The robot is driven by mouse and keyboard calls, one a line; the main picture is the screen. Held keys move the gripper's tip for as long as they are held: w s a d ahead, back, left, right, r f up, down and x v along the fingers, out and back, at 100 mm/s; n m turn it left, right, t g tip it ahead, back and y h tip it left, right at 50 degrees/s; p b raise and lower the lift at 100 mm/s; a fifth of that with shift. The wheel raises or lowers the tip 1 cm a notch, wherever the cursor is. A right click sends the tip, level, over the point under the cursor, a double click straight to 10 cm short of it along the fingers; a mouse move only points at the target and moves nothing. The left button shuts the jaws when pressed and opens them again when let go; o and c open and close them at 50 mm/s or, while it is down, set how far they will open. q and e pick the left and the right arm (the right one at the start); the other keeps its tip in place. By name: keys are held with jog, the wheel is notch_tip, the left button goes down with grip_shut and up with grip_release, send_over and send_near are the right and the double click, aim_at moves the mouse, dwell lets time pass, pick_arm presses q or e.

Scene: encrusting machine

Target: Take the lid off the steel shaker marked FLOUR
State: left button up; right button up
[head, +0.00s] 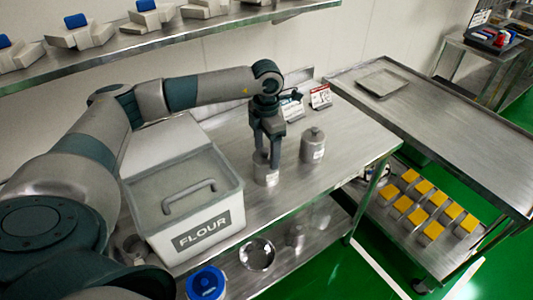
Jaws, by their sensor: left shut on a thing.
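A small steel shaker (266,173) with a white label stands on the steel table under my left gripper (267,162). The fingers point down and are shut at the shaker's top, on its lid; the fingers hide most of the lid. A second steel shaker (312,147) with a domed top and a label stands upright to the right, apart from the gripper. The lettering on both shaker labels is too small to read. My right gripper is not in view.
A large lidded bin marked FLOUR (185,200) stands left of the shakers. Small sign cards (320,97) stand behind them. A steel cart (440,125) with a tray (383,83) is at the right; yellow-topped blocks lie on its lower shelf. The table's right part is clear.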

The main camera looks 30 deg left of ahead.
aim_at(267, 149)
pick_arm(q)
jog(key=shift+r, duration=0.1)
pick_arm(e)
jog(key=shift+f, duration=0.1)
pick_arm(q)
jog(key=shift+r+b, duration=0.45)
jog(key=shift+r, duration=0.05)
notch_tip(267, 149, up, 2)
jog(key=shift+r+b, duration=0.1)
jog(key=shift+b, duration=0.55)
pick_arm(e)
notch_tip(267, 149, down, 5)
jog(key=b, duration=0.3)
pick_arm(q)
jog(key=w+d+r+b, duration=0.1)
jog(key=w+d+r, duration=0.4)
jog(key=d, duration=0.5)
jog(key=shift+w+d+r, duration=0.2)
jog(key=shift+w+r, duration=0.05)
jog(key=shift+r, duration=1.05)
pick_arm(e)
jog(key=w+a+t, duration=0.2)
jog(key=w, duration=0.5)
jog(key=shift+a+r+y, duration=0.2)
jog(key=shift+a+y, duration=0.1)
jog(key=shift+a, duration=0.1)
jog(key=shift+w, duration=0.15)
